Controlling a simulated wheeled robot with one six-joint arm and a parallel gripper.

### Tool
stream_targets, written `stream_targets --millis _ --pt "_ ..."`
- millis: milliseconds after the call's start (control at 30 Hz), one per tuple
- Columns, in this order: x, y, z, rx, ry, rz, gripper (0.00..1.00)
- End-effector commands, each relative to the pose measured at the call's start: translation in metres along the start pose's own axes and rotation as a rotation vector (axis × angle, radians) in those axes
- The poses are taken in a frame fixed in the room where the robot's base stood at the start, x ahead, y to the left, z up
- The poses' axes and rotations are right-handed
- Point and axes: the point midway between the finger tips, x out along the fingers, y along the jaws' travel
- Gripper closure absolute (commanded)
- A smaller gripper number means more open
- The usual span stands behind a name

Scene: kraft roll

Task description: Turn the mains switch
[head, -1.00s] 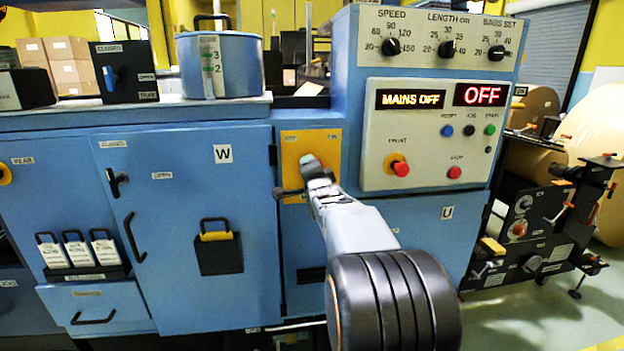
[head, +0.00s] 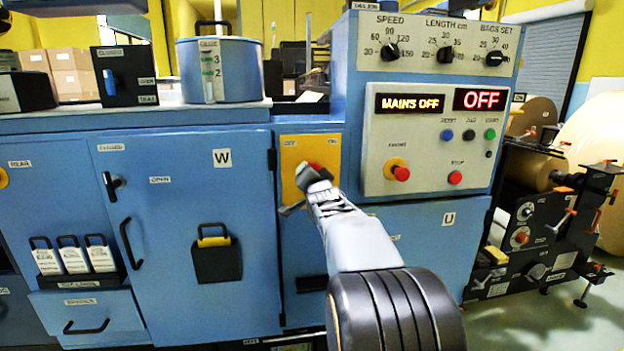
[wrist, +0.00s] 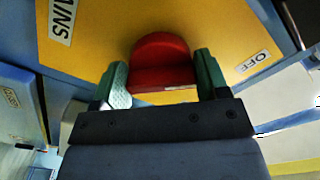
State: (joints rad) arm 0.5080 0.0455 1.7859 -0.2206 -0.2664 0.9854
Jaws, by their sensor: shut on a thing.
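The mains switch (wrist: 162,62) is a red handle on a yellow plate (head: 293,150) on the front of the blue machine. In the wrist view my gripper (wrist: 162,88) has one green-tipped finger on each side of the red handle and is shut on it. In the head view my gripper (head: 312,172) is at the plate, and only a little red shows there. A dark display reads MAINS OFF (head: 410,103), and another reads OFF (head: 482,98).
Right of the plate is a panel with a red front button (head: 401,173), a red stop button (head: 455,177) and small coloured buttons. Three dials stand above it. A blue door marked W (head: 180,230) with a black handle lies to the left.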

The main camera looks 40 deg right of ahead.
Motion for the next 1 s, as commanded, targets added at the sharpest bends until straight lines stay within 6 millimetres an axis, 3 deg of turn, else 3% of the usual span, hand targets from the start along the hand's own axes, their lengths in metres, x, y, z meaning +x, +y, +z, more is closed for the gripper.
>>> stream_targets --millis 267,300,533,833,1000 --pt "0.000 0.000 0.000 -0.006 0.000 0.000 0.56" --pt "0.000 0.000 0.000 -0.006 0.000 0.000 0.29" --pt "0.000 0.000 0.000 -0.004 0.000 -0.001 0.07" --pt "-0.003 -0.001 0.000 -0.003 0.000 -0.001 0.06" --pt "-0.023 -0.001 -0.001 -0.003 0.002 -0.002 0.06"
